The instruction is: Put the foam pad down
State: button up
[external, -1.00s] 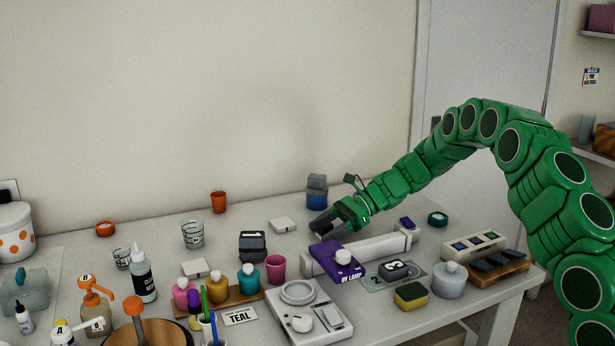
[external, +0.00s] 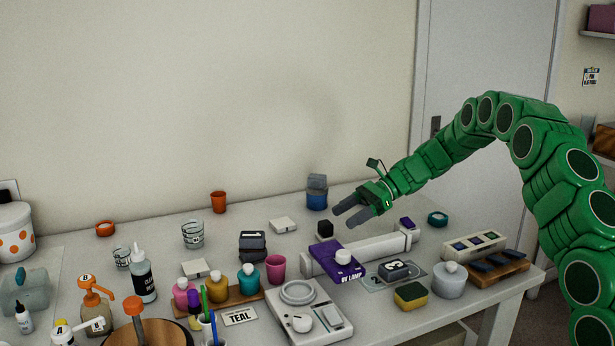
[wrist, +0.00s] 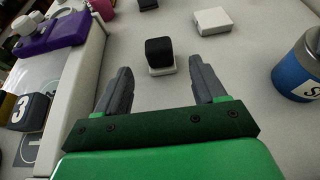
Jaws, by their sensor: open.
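A small black block (external: 325,228), which looks like the foam pad, rests on the bench behind the UV lamp. In the wrist view the black block (wrist: 159,50) sits upright on a small white square base (wrist: 162,70). My gripper (external: 344,217) is open and empty, above and to the right of the block in the external view. In the wrist view its two fingers (wrist: 161,80) are spread wide, with the block ahead of the gap between them. The fingers do not touch it.
The purple UV lamp (external: 336,259) and its long white body (external: 378,250) lie in front of the block. A blue jar (external: 317,195) stands behind it. A white square pad (external: 284,225) lies to its left. Stacked dark blocks (external: 252,246) stand farther left.

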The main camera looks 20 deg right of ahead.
jog(key=shift+v, duration=2.4)
jog(key=w+d+r+m+t+h, duration=0.1)
jog(key=w+r+m+t+h, duration=0.1)
jog(key=w+r+m+t, duration=0.45)
jog(key=w+r+m+t+h, duration=0.2)
jog(key=w+r+m+t, duration=0.2)
jog(key=r+m, duration=0.6)
jog(key=s+d+r+m+t+h, duration=0.2)
jog(key=s+d+r+m+h, duration=0.65)
jog(key=m, duration=0.55)
jog(key=s+d+f+m+g+h, duration=0.25)
jog(key=s+m, duration=0.45)
jog(key=s, duration=0.4)
jog(key=s+d+f+m+g+h, duration=0.2)
jog(key=s+d+f+m+g, duration=0.3)
jog(key=s, duration=0.6)
jog(key=s+a+f+m+g+y, duration=0.1)
jog(key=s+a+m+g, duration=0.1)
jog(key=s, duration=0.8)
jog(key=s+a+f+m+g+y, duration=0.1)
jog(key=s+a+m, duration=0.4)
jog(key=s, duration=0.6)
jog(key=s+a+f+m+g+y, duration=0.1)
jog(key=s+a+f+m+g, duration=0.1)
jog(key=s, duration=0.9)
jog(key=a+m+g, duration=0.1)
jog(key=a+m, duration=0.1)
jog(key=shift+a+f+g+y, duration=0.3)
jog(key=shift+f+g, duration=0.05)
jog(key=shift+g, duration=0.05)
